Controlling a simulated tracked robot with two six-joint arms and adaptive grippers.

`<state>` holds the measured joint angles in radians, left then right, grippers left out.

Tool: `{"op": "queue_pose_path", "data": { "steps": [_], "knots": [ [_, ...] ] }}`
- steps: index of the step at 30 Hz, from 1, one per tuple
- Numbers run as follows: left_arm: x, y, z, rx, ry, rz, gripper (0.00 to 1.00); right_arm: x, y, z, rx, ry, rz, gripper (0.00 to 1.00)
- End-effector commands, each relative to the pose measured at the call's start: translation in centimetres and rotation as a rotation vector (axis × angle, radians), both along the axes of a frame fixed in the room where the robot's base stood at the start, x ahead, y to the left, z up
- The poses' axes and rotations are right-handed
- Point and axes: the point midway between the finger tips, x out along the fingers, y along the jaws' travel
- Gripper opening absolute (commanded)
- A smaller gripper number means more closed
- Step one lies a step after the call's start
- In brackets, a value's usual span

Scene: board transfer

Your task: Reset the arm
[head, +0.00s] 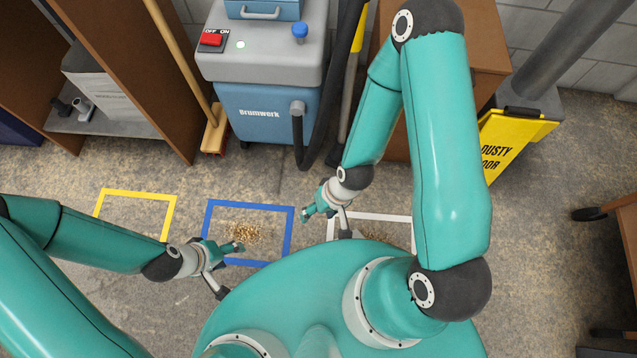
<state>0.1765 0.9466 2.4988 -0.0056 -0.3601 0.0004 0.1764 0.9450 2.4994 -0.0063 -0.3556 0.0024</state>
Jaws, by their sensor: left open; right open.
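My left gripper (236,247) is open and empty, over the lower left part of the blue floor frame (291,232). Its arm comes in from the left. My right gripper (307,205) is open and empty, between the blue frame and the white floor frame (384,217). Its arm comes down from the upper right. A small pile of wood chips (245,234) lies inside the blue frame. The white frame is partly hidden by my arm and body.
A yellow floor frame (137,193) is at the left. Behind stand a blue and grey machine (253,112) with a red switch (212,39), a broom (214,136), a brown shelf (165,75) and a yellow sign (497,143). A brown table (622,215) is at the right edge. Dusty floor lies open at right.

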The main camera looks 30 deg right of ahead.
Motion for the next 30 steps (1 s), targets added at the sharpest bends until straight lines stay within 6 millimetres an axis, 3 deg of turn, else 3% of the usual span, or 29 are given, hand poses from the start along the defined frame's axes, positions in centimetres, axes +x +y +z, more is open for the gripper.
{"op": "queue_pose_path", "data": {
  "steps": [6, 11, 14, 27, 30],
  "knots": [
    [0.0, 0.0, 0.4, 0.0, 0.0, 0.0, 0.58, 0.0, 0.0, 0.4, 0.0, -0.002, 0.0, 0.63],
    [0.0, 0.0, 2.6, 0.0, 0.0, 0.0, 0.58, 0.1, 0.0, 2.6, -0.001, -0.003, 0.0, 0.63],
    [0.0, 0.0, 5.3, 0.0, 0.0, 0.0, 0.58, 0.1, 0.0, 5.2, -0.001, -0.003, 0.0, 0.63],
    [0.0, 0.0, 21.1, 0.0, 0.0, 0.0, 0.58, 0.1, 0.0, 21.0, -0.001, -0.004, 0.0, 0.63],
    [0.0, 0.0, 23.8, 0.0, 0.0, 0.0, 0.58, 0.1, 0.0, 23.8, -0.001, -0.004, 0.0, 0.63]
  ]
}}
